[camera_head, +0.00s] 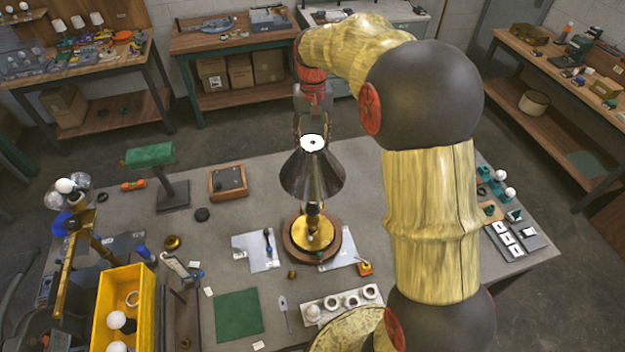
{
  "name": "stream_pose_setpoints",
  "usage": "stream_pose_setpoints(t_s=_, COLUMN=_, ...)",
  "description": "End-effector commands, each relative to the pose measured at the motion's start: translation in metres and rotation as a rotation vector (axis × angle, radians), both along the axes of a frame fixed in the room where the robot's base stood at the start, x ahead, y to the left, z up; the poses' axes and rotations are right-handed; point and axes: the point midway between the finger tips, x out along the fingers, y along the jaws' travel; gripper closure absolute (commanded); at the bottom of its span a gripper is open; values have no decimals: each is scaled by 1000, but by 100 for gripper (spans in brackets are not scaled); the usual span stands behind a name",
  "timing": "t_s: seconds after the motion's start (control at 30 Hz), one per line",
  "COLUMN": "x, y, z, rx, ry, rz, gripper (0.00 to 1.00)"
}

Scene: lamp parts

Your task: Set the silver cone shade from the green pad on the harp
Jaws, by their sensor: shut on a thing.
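The silver cone shade (313,175) is upright, wide end down, over the lamp in the middle of the table. My gripper (312,132) is shut on the shade at its narrow top, where a white disc with a dark centre shows. The lamp's brass stem and round wooden base (291,245) stand below the shade. The harp is hidden by the shade, and I cannot tell whether the shade touches it. The green pad (238,315) lies empty at the front of the table.
A green desk lamp (149,155) and a yellow bin (122,315) with white bulbs stand at left. A white tray with cups (341,304) lies in front. Small parts lie right, partly behind my arm. The table's back middle is mostly clear.

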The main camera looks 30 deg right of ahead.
Motion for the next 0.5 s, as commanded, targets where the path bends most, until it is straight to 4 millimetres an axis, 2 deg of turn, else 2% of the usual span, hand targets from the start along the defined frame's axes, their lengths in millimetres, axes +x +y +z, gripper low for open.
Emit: stream_pose_setpoints(t_s=0.5, x=0, y=0, z=-29, rx=0, ry=0, rz=0, gripper=100)
